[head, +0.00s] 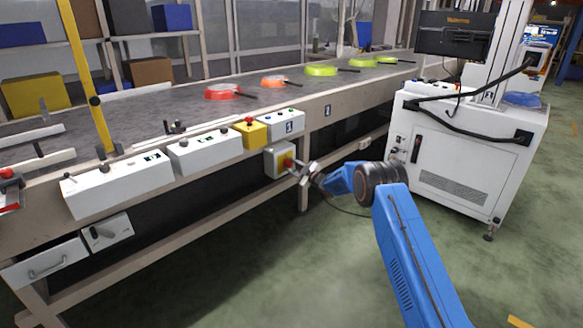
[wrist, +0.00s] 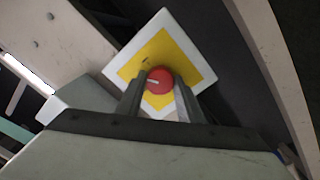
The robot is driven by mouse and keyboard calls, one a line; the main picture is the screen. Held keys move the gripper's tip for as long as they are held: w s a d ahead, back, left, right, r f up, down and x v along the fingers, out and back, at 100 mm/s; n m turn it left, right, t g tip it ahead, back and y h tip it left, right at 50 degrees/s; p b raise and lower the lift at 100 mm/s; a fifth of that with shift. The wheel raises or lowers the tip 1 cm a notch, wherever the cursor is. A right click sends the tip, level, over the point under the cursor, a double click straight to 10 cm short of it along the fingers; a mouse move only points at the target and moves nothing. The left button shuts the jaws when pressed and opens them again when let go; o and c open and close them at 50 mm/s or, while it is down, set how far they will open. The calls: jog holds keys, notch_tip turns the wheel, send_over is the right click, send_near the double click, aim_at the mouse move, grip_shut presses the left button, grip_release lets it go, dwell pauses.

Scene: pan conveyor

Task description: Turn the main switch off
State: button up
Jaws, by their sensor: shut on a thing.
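The main switch is a red rotary knob (wrist: 159,79) on a yellow plate (wrist: 190,62) with a white border, in the middle of the wrist view. In the head view its pale box (head: 273,164) hangs under the front edge of the conveyor table, and the red knob (head: 288,163) faces right. My gripper (head: 300,168) reaches it from the right. In the wrist view the two fingers (wrist: 160,92) stand on either side of the knob and are shut on it. A white mark on the knob points left. The lower part of the knob is partly hidden.
A yellow box with a red button (head: 250,130) and white control panels (head: 205,150) line the table edge above. Red, orange and green pans (head: 230,91) lie on the conveyor. A white cabinet (head: 460,160) stands at the right. The floor between is clear.

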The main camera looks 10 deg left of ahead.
jog(key=n, duration=0.5)
jog(key=shift+f+n, duration=0.1)
jog(key=shift+n, duration=0.2)
jog(key=n, duration=0.5)
jog(key=shift+n, duration=0.4)
jog(key=o, duration=1.1)
jog(key=shift+d, duration=0.1)
jog(key=v, duration=1.7)
jog(key=shift+s+d, duration=0.1)
